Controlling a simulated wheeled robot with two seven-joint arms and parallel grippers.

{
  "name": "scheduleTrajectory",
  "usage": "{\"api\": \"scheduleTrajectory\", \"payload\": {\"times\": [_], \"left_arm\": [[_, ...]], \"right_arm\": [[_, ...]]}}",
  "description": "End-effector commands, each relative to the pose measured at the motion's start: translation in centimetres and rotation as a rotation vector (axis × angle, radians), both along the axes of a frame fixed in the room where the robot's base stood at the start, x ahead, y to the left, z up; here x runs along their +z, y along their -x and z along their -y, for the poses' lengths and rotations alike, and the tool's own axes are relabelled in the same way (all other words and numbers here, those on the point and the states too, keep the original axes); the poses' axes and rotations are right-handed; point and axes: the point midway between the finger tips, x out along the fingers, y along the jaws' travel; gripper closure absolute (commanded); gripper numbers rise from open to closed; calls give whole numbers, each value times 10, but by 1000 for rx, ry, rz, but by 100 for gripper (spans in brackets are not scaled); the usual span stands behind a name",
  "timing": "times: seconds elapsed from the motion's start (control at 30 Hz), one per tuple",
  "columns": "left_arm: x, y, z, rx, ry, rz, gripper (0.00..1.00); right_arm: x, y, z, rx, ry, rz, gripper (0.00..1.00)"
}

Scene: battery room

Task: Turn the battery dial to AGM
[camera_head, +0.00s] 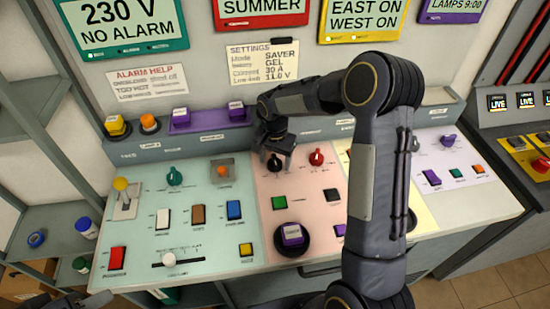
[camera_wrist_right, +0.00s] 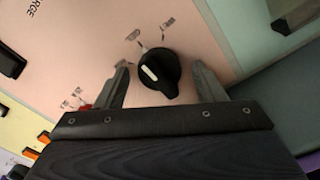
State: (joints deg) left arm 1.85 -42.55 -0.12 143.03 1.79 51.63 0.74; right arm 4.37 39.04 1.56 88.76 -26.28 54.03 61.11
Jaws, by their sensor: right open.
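The black dial (camera_head: 274,163) sits on the pink panel of the console, just below my right gripper (camera_head: 275,146). In the right wrist view the dial (camera_wrist_right: 158,73) lies between the two spread fingers of my right gripper (camera_wrist_right: 160,66). Gaps show on both sides, so the fingers do not appear to grip it. A white pointer mark on the dial faces the upper left in that view. Small labels are printed around it, too blurred to read surely.
A red dial (camera_head: 316,157) sits close to the right of the black one. A settings note (camera_head: 263,63) hangs behind. My right arm covers part of the yellow panel.

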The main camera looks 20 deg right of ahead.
Motion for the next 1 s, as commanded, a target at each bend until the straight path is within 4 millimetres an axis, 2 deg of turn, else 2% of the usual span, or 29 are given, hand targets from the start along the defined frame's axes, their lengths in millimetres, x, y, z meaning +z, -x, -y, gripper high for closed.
{"api": "scheduleTrajectory", "payload": {"times": [0.07, 0.4, 0.73, 1.0], "left_arm": [[0, 0, 0, 0, 0, 0, 64], [0, 0, 0, 0, 0, 0, 64], [-3, 0, 0, 0, 0, 0, 64], [-12, 0, 0, 0, 0, 0, 64]], "right_arm": [[0, 0, 0, 0, 0, 0, 37], [0, 0, 0, 0, 0, 0, 82], [0, 0, 0, 49, 0, 0, 82], [-1, 0, 0, 224, 2, 1, 82]]}}
